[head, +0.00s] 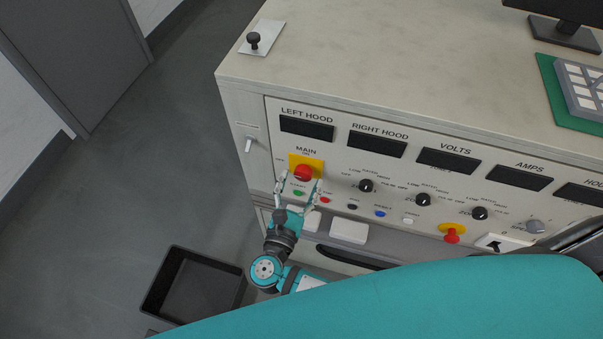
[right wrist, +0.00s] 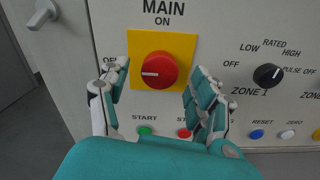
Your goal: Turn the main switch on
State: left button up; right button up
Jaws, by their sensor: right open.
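The main switch is a round red knob (head: 303,172) on a yellow plate (head: 315,161) at the left of the console front. In the right wrist view the knob (right wrist: 158,70) has a white mark pointing left, toward the partly covered OFF label; ON is printed above the plate. My right gripper (head: 298,185) is open and empty, in front of the switch. In the right wrist view its fingers (right wrist: 161,85) stand to the left and right of the knob, with visible gaps, not gripping it. My left gripper is not in view.
Below the switch are a green start button (head: 299,193) and a red button (head: 325,200). Selector knobs (head: 366,185) and a blue button (head: 380,213) lie to the right. A small lever (head: 249,143) is to the left. A dark tray (head: 163,281) lies at lower left.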

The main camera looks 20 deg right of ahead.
jog(key=shift+x, duration=0.95)
jog(key=c, duration=1.2)
